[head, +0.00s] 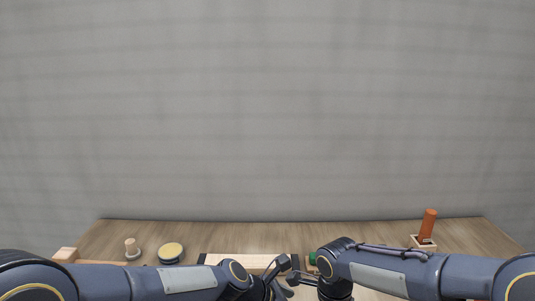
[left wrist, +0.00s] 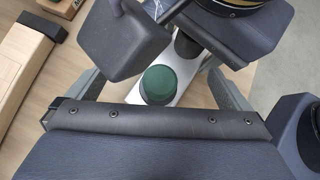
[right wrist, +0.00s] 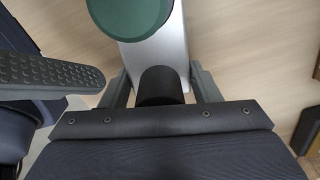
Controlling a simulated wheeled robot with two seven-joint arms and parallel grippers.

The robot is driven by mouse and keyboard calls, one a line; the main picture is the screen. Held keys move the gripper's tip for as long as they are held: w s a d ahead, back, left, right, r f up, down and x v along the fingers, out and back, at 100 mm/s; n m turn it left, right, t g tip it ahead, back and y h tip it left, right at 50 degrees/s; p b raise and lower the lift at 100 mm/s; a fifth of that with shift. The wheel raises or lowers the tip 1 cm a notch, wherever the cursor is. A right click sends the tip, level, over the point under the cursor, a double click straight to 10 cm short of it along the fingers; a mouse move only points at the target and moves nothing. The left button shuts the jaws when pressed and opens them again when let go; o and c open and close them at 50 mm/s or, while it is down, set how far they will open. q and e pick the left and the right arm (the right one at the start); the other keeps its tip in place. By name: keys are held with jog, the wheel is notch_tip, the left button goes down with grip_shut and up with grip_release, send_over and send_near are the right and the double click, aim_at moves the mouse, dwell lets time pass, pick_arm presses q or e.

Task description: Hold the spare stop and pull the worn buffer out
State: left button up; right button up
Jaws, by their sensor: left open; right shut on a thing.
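A silver metal bar carries a dark green round cap (left wrist: 160,84) and a black cylinder (left wrist: 187,46). The green cap also shows at the top of the right wrist view (right wrist: 130,14), with the bar (right wrist: 160,53) running from it to the cylinder (right wrist: 158,86). My left gripper (left wrist: 157,76) is open, its fingers on either side of the green cap with gaps. My right gripper (right wrist: 160,80) is shut on the black cylinder. I cannot tell which part is the stop and which the buffer. In the head view my forearms hide the bar.
A long pale wooden piece with dark ends (head: 245,260) lies mid-table. Beside it a small block carries a green part (head: 312,259). A yellow-topped disc (head: 171,251) and a wooden peg (head: 130,245) stand left. An orange cylinder (head: 429,222) stands at right. A grey wall is behind.

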dwell(0.4)
pick_arm(q)
jog(key=c, duration=0.6)
jog(key=shift+r, duration=0.15)
jog(key=shift+c, duration=1.3)
jog(key=a+r, duration=0.1)
jog(key=r, duration=0.2)
jog(key=s+a+r+t, duration=0.1)
jog(key=a+r, duration=0.1)
jog(key=r, duration=0.1)
jog(key=s+a+r+t, duration=0.1)
jog(key=r, duration=0.2)
jog(key=shift+a+r+m, duration=0.1)
jog(key=shift+a+m, duration=0.05)
jog(key=shift+m, duration=0.25)
jog(key=shift+c, duration=0.8)
jog(key=s+d+r+n+t+h, duration=0.1)
jog(key=s+d+r+n+t, duration=0.1)
jog(key=s+d+n+t, duration=0.15)
jog(key=s+a+f+n+t+y, duration=0.4)
jog(key=f+n, duration=0.2)
jog(key=x, duration=1.1)
jog(key=shift+d+f, duration=0.2)
jog(key=shift+d, duration=0.1)
